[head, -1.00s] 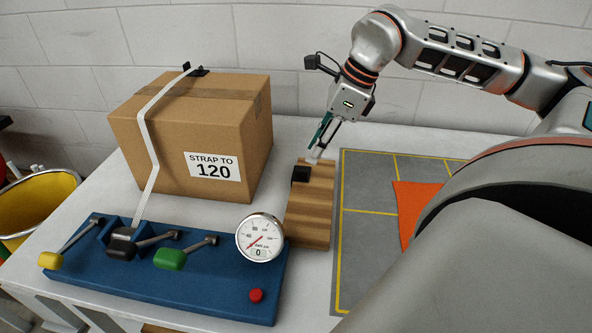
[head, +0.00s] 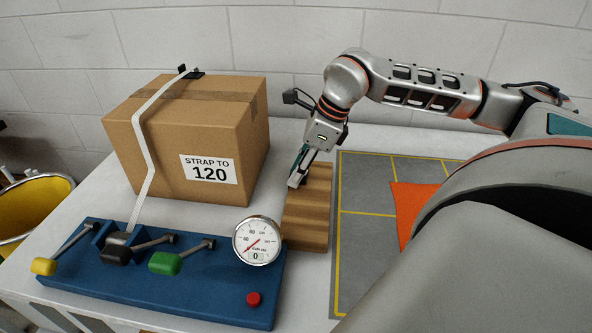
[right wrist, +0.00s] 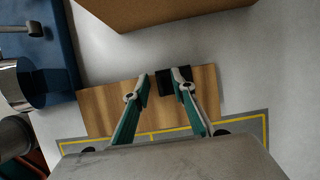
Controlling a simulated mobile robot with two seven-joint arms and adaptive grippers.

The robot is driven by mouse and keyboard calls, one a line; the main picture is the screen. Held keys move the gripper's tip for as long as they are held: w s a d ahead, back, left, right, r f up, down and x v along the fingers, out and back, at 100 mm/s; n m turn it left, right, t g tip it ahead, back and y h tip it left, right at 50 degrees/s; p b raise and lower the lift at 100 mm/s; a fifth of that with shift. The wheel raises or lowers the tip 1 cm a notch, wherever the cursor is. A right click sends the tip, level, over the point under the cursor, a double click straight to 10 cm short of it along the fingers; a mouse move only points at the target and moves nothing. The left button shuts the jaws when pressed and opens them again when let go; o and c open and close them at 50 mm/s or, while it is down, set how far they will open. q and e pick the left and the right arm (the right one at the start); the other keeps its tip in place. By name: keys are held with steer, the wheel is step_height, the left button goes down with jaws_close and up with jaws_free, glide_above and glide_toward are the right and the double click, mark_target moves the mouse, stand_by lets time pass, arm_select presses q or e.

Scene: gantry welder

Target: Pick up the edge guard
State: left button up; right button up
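The edge guard (right wrist: 165,88) is a small black piece on the wooden board (right wrist: 100,107) in the right wrist view. In the head view my right gripper hides it above the board (head: 307,225). My right gripper (head: 298,180) points down at the left side of the board. In the right wrist view its two fingers (right wrist: 161,79) are apart. The right finger overlaps the guard, and the left finger is to the left of it. I cannot tell whether they touch. My left gripper is not in view.
A cardboard box (head: 150,150) with a white strap (head: 150,165) stands behind left. A blue lever base (head: 190,290) with a gauge (head: 257,241) and red button (head: 254,299) is in front. A grey mat (head: 360,240) with an orange sheet (head: 402,205) lies right.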

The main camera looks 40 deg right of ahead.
jaws_close()
step_height(320, 180, up, 20)
steer(key=p, duration=0.4)
steer(key=shift+p, duration=0.35)
